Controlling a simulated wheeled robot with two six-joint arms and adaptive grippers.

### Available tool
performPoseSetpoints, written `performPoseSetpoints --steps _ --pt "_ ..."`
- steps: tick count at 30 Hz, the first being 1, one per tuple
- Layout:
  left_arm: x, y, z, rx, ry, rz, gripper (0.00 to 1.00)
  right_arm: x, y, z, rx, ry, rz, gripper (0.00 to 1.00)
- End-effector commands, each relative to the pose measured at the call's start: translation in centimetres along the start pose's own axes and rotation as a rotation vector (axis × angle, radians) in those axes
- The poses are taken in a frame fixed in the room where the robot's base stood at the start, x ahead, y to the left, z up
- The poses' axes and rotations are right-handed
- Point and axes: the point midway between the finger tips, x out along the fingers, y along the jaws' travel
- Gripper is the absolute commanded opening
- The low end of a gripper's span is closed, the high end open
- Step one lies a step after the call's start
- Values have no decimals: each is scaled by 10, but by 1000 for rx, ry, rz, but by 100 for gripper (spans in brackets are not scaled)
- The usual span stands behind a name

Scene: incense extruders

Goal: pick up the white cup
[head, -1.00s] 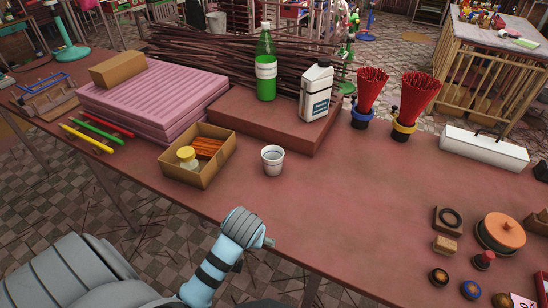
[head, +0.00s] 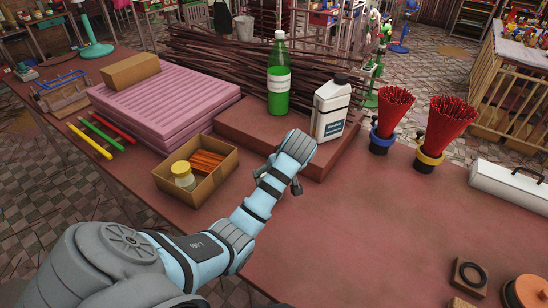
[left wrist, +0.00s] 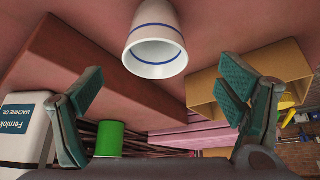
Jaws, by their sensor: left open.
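The white cup (left wrist: 155,42) with blue bands shows in the left wrist view, at the top centre, its open rim turned toward the lower part of the picture. In the head view it is hidden behind my left arm. My left gripper (left wrist: 163,95) is open and empty, with its two green-padded fingers apart below the cup in the left wrist view. The cup is not between the pads. In the head view my left gripper (head: 280,180) is over the table, between the cardboard box and the raised board. My right gripper is not in view.
The cardboard box (head: 205,184) with orange sticks and a yellow-lidded jar is left of the gripper. The raised board (head: 240,131) carries a green bottle (head: 279,85) and a white oil container (head: 328,115). Red incense bundles stand at right.

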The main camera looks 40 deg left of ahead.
Motion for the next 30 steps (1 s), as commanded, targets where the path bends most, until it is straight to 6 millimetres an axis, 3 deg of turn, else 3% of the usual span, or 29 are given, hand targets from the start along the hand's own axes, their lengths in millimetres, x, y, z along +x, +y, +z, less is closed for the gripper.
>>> performPoseSetpoints --steps 4,12,19,30 --pt "22 0 0 0 -1 -1 88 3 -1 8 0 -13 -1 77" --pt "70 0 -4 -2 -1 -2 88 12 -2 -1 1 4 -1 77" --pt "74 0 -5 -2 1 -1 88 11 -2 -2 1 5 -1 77" --pt "73 0 -5 -2 0 -1 30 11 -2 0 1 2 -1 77"
